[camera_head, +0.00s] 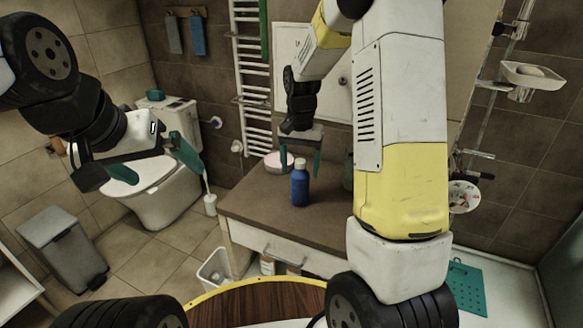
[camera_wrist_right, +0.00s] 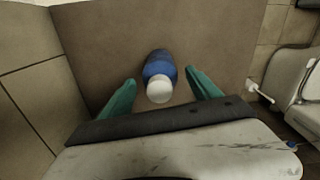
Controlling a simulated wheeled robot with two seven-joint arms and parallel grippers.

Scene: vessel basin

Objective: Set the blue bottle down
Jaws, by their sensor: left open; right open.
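The blue bottle (camera_head: 300,187) with a white cap stands upright on the brown top of the cabinet (camera_head: 252,208). It also shows in the right wrist view (camera_wrist_right: 159,70), with its white cap towards the camera. My right gripper (camera_head: 300,168) is open, with its green fingers around or just behind the bottle's upper part. In the right wrist view the fingers (camera_wrist_right: 160,92) lie on either side of the bottle with gaps, and neither touches it. My left gripper (camera_head: 140,172) is open and empty at the left, away from the cabinet, in front of the toilet.
A pink and white round container (camera_head: 278,161) sits behind the bottle on the cabinet top. A greenish item (camera_head: 348,171) is partly hidden by my right arm. The cabinet top is clear left and in front of the bottle. A toilet (camera_head: 165,198) and a bin (camera_head: 62,250) stand at left.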

